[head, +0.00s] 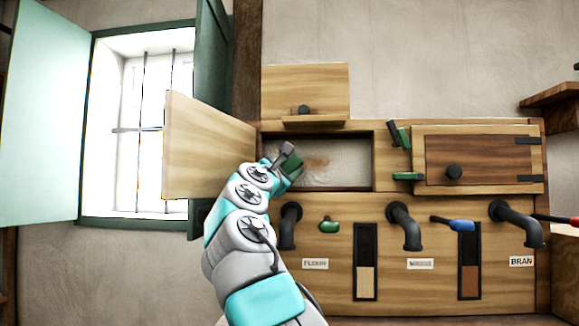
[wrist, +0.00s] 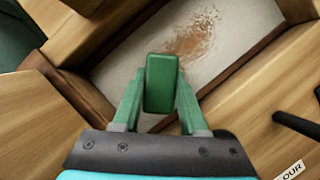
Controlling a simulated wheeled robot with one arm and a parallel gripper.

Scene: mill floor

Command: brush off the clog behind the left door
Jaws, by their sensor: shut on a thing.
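The left door (head: 207,145) is swung open to the left. Behind it is a pale recess with a brown, powdery clog (head: 317,161) spread on its surface; the clog also shows in the wrist view (wrist: 195,35), beyond the held thing. My gripper (head: 290,163) is at the left part of the opening, with the clog to its right. In the wrist view its fingers (wrist: 160,100) are shut on a green block-like thing, apparently the brush (wrist: 160,72). Its bristles are hidden. I cannot tell whether it touches the surface.
The right door (head: 477,160) is closed, with green fittings (head: 407,176) at its left. A wooden panel with a dark knob (head: 304,110) is above the opening. Dark pipes (head: 405,225) and a green-handled lever (head: 329,226) stick out below. A shuttered window (head: 150,120) is at left.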

